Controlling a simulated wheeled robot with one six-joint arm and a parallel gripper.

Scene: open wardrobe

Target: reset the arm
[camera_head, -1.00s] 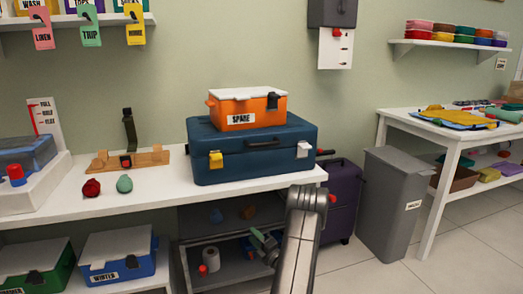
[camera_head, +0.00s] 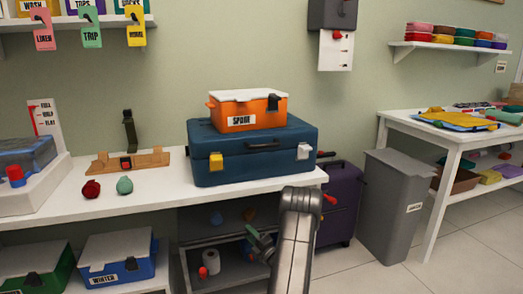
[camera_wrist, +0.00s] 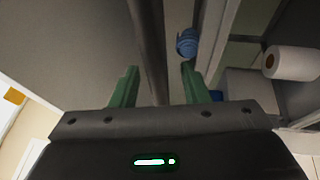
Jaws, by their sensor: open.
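My gripper (camera_wrist: 160,82) is open, with two green fingers apart and nothing between them in the wrist view. In the head view my gripper (camera_head: 262,243) shows only partly, its green finger beside the end of my grey arm. It is in front of the open lower compartment (camera_head: 226,270) under the white counter. A blue round thing (camera_wrist: 187,42) is beyond the right finger in the wrist view. A white paper roll (camera_wrist: 292,63) is farther right there, and the same roll (camera_head: 211,261) stands in the compartment in the head view.
A blue case (camera_head: 250,160) with an orange box (camera_head: 230,112) on top stands on the counter (camera_head: 60,205) above. A purple suitcase (camera_head: 340,200) and a grey bin (camera_head: 388,210) stand to the right. Floor (camera_head: 460,260) is clear at the front right.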

